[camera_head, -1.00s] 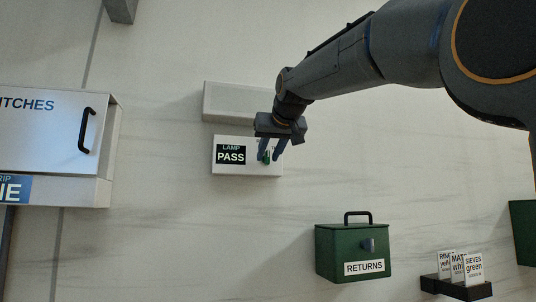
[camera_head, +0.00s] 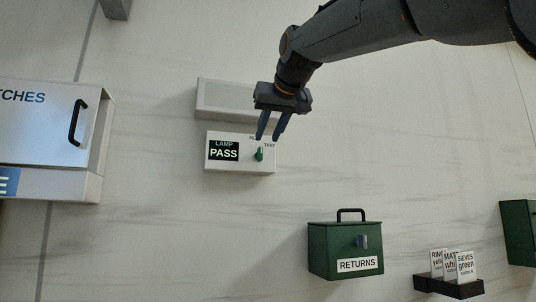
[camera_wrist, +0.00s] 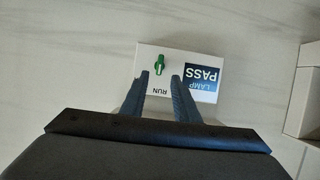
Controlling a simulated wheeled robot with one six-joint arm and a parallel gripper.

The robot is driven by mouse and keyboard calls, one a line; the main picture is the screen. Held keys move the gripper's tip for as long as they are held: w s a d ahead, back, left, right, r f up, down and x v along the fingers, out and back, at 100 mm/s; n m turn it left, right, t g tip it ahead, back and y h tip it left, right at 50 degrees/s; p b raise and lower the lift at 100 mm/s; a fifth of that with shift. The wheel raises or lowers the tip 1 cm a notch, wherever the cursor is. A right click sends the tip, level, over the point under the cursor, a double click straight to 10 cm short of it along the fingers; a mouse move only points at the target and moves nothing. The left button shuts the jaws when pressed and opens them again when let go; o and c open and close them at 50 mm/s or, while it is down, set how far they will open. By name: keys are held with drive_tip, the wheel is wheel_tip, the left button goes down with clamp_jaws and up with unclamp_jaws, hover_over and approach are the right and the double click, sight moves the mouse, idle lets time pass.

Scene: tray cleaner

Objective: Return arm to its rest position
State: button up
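The box has a dark display reading "LAMP PASS" and a green knob (camera_head: 259,154). In the head view the fingertips are just above the knob and the knob is visible clear of them. In the wrist view the fingers (camera_wrist: 160,76) point at the box, and the green knob (camera_wrist: 160,64) shows beyond the left fingertip, apart from it.
A plain pale box (camera_head: 222,98) is just above the lamp box. A white cabinet (camera_head: 40,130) with a black handle is at left. A green "RETURNS" box (camera_head: 325,262) and a black card holder (camera_head: 447,288) are lower right. Another green box (camera_head: 520,240) is at the right edge.

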drive_tip(key=d+f+m+g+h, duration=0.1)
drive_tip(key=d+f+g, duration=0.25)
drive_tip(key=f, duration=1.55)
drive_tip(key=d+f+m+g+h, duration=0.15)
drive_tip(key=d+f, duration=0.35)
drive_tip(key=f, duration=1.4)
drive_tip(key=s+d+f+g, duration=0.3)
drive_tip(key=s+f, duration=0.9)
drive_tip(key=f, duration=0.4)
drive_tip(key=s+d+f+g+h, duration=0.1)
drive_tip(key=s+d+f+g, duration=0.2)
drive_tip(key=s+f, duration=1)
drive_tip(key=d+f+m, duration=0.1)
drive_tip(key=d+f, duration=0.2)
drive_tip(key=shift+s+d+f, duration=0.25)
drive_tip(key=shift+f, duration=0.05)
